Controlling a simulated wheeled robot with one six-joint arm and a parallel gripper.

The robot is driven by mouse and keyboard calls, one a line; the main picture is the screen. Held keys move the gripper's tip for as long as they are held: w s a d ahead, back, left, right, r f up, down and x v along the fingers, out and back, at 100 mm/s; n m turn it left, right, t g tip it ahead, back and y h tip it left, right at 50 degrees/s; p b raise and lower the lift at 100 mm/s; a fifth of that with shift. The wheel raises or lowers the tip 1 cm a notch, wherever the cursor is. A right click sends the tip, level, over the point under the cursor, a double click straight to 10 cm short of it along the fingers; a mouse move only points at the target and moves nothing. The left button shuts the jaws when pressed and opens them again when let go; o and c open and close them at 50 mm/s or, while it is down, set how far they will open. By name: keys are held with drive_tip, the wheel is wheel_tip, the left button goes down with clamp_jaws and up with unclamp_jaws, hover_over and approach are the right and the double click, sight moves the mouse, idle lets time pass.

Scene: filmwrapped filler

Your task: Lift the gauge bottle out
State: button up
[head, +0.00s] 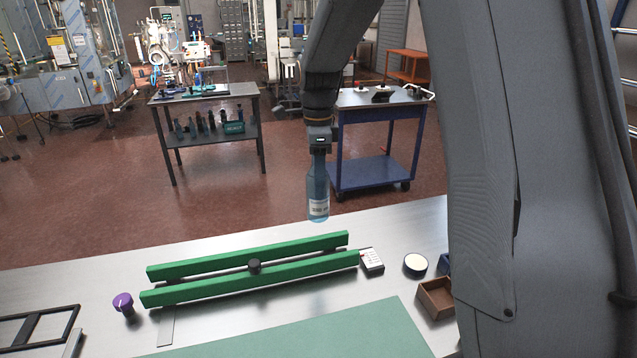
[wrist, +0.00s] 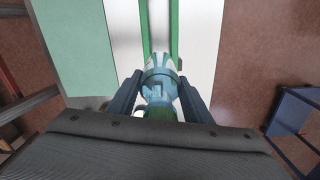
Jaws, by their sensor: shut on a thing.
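The gauge bottle (head: 318,190) is a clear bluish bottle with a white label. It hangs upright below my gripper (head: 319,148), above the far edge of the bench and clear of the green rails in the head view. My gripper is shut on its neck. In the wrist view the bottle (wrist: 160,82) sits between the two dark fingers of my gripper (wrist: 156,98). Two parallel green rails (head: 250,281) lie on the bench with a gap between them. The fingertips are partly hidden in the head view.
The steel bench (head: 390,228) carries a dark knob (head: 254,267) at the rails, a purple knob (head: 123,303), a small white box (head: 372,260), a round pale-topped pot (head: 415,264), a brown open box (head: 435,298) and a green mat (head: 310,335). A blue cart (head: 375,172) stands behind.

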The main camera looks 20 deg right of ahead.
drive_tip(key=shift+r, duration=1.25)
drive_tip(key=shift+c, duration=0.6)
